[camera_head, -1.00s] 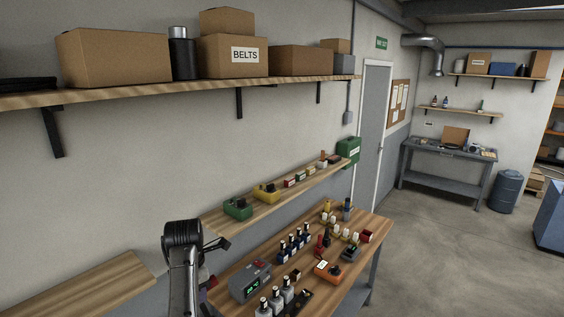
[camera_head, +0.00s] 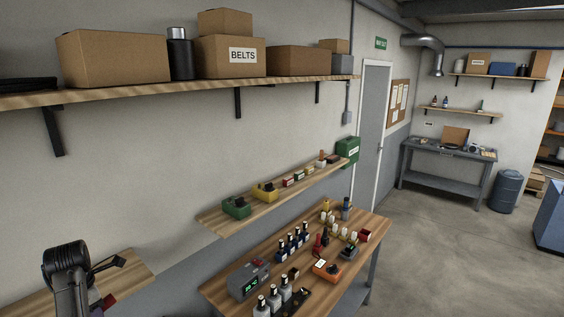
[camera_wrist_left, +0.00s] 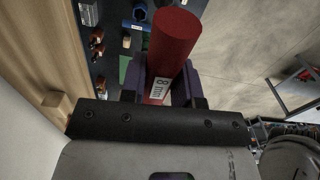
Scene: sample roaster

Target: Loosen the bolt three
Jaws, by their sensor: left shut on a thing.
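My left gripper (camera_wrist_left: 160,88) is shut on a red cylindrical handle (camera_wrist_left: 174,42) with a white label reading "8 mm". The handle stands out between the two dark purple fingers; its working end is hidden. In the head view my left arm is at the lower left, in front of a wooden surface, and a bit of the red handle (camera_head: 108,300) shows beside it. No bolt can be made out in either view. My right gripper is not in view.
A wooden bench (camera_head: 222,289) holds a grey device with a green display (camera_head: 248,281), several bottles and small parts. A narrow shelf (camera_head: 213,221) runs above it. A higher shelf (camera_head: 205,88) carries boxes. Open floor (camera_head: 430,255) lies to the right.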

